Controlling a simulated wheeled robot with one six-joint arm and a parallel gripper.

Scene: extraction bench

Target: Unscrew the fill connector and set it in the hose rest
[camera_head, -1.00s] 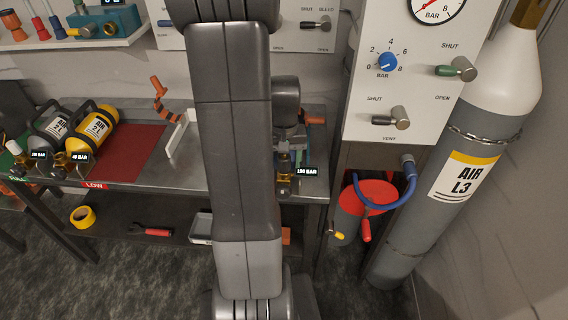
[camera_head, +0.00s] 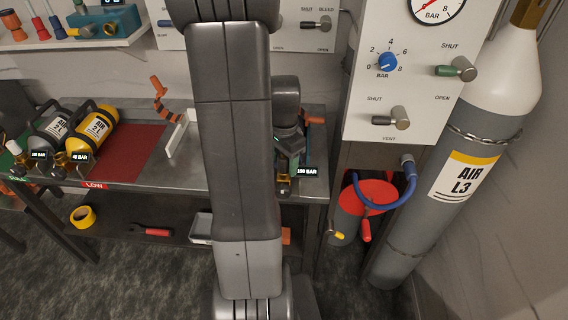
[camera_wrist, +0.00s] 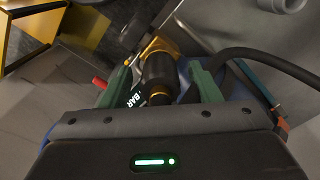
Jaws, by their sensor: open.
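My gripper (camera_wrist: 158,72) is open, with one green finger on each side of the fill connector. The fill connector (camera_wrist: 157,80) is a black cylinder with brass-coloured ends, attached to a brass valve (camera_wrist: 156,47) in the wrist view. I cannot tell whether either finger touches it. A black hose (camera_wrist: 260,62) runs off to the right. In the head view my gripper (camera_head: 292,155) is low over the bench, just above a brass part (camera_head: 283,188) beside a 180 BAR readout (camera_head: 308,171). My arm hides much of this spot. I cannot pick out the hose rest for certain.
A white bracket (camera_head: 180,134) stands on the bench left of my arm. A valve panel (camera_head: 425,115) and the tall AIR L3 cylinder (camera_head: 440,225) stand at the right.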

